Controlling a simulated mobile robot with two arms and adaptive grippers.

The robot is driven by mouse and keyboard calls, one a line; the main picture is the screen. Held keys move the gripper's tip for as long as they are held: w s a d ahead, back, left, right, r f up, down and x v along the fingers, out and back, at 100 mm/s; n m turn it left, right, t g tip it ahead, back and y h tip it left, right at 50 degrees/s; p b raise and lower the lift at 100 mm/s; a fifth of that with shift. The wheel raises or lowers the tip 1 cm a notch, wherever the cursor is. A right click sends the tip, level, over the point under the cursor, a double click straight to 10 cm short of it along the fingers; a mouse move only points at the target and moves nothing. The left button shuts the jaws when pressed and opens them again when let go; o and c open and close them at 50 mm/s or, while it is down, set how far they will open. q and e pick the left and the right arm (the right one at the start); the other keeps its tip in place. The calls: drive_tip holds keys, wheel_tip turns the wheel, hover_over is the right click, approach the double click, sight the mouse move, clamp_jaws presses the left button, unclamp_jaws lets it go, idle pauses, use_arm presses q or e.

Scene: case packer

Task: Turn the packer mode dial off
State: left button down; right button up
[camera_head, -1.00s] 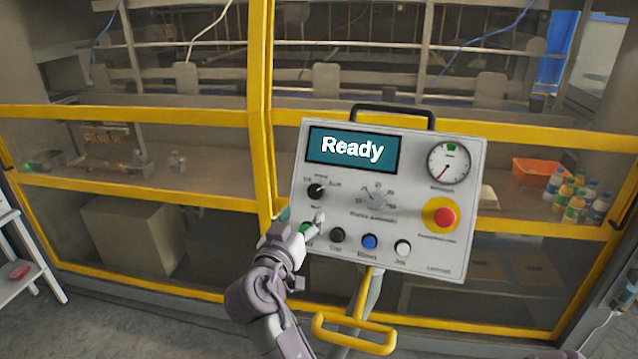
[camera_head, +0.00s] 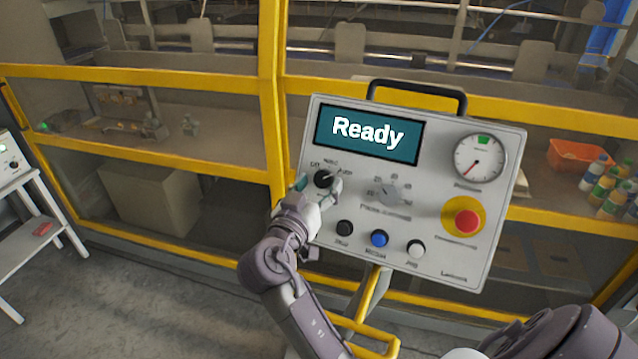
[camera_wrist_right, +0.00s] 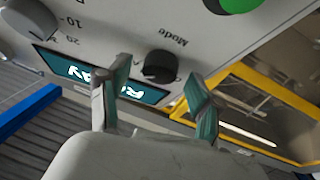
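The black mode dial (camera_head: 323,179) sits at the left of the grey control panel (camera_head: 440,250), below the screen (camera_head: 368,133) reading "Ready". Its pointer appears turned to the upper right, toward the label that looks like "Auto". My right gripper (camera_head: 318,189) is at the dial with its fingers apart. In the right wrist view the dial (camera_wrist_right: 160,67), marked "Mode", lies between the two open fingertips of the gripper (camera_wrist_right: 157,76); I see no clear contact. My left gripper is not in view.
A grey selector knob (camera_head: 388,194) is right of the mode dial. Black, blue (camera_head: 379,239) and white buttons line the lower panel; the green button (camera_wrist_right: 236,4) shows in the wrist view. A red emergency button (camera_head: 466,222) and gauge (camera_head: 480,158) are at right. Yellow-framed machine doors stand behind.

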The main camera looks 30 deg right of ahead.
drive_tip(key=shift+c, duration=1.3)
drive_tip(key=c, duration=0.8)
drive_tip(key=shift+d, duration=0.1)
